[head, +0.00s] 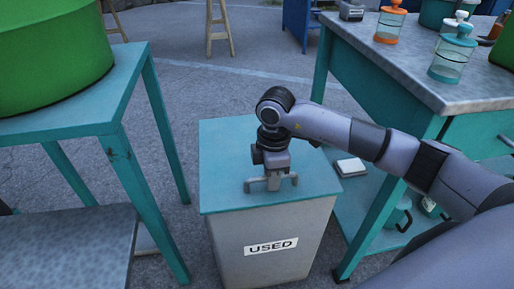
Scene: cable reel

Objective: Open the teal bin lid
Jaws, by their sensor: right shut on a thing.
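A grey bin (232,258) with a black-on-white label reading "USED" stands on the ground in the middle. Its flat teal lid (226,150) lies level on top and is closed. My right arm reaches in from the right. My right gripper (270,183) points down at the front half of the lid and is shut on what seems to be the lid's small grey handle. The gripper and wrist hide part of the handle, so I cannot see the exact grip. My left gripper is not in view.
A teal table (116,100) with a large green drum (52,55) stands at the left. A teal workbench (420,85) holding several jars stands close at the right. A small pale box (351,167) lies on its lower shelf.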

